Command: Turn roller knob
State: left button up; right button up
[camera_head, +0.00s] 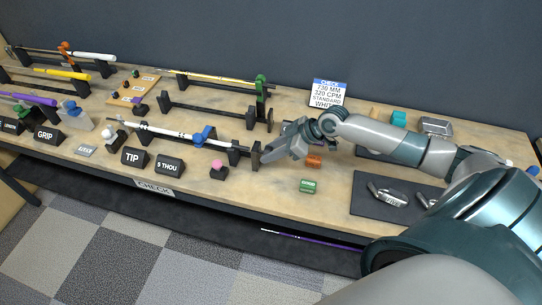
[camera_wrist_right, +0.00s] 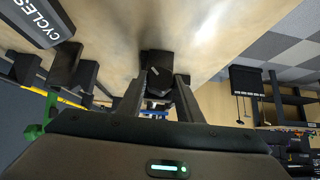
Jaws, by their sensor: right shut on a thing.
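My right gripper (camera_head: 264,158) is at the right end of a black stand that holds a white shaft (camera_head: 165,131) with a blue clamp (camera_head: 204,136). A dark upright piece (camera_head: 255,155), which looks like the roller knob, is at the fingertips. In the right wrist view the gripper (camera_wrist_right: 163,88) has its two fingers on either side of a dark blocky knob (camera_wrist_right: 157,62), shut on it. The knob's far side is hidden. My left gripper is not in view.
A pink-topped black block (camera_head: 218,170), an orange block (camera_head: 314,160) and a green block (camera_head: 308,186) sit nearby on the bench. Signs TIP (camera_head: 134,157) and 5 THOU (camera_head: 169,164) stand in front. A dark mat (camera_head: 365,208) lies to the right.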

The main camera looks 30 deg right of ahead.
jog(key=shift+d+f+m+g+y+b, duration=0.1)
jog(key=shift+m+g+y+b, duration=0.7)
jog(key=shift+b, duration=0.65)
jog(key=o, duration=1)
jog(key=shift+w, duration=0.1)
jog(key=shift+o, duration=0.2)
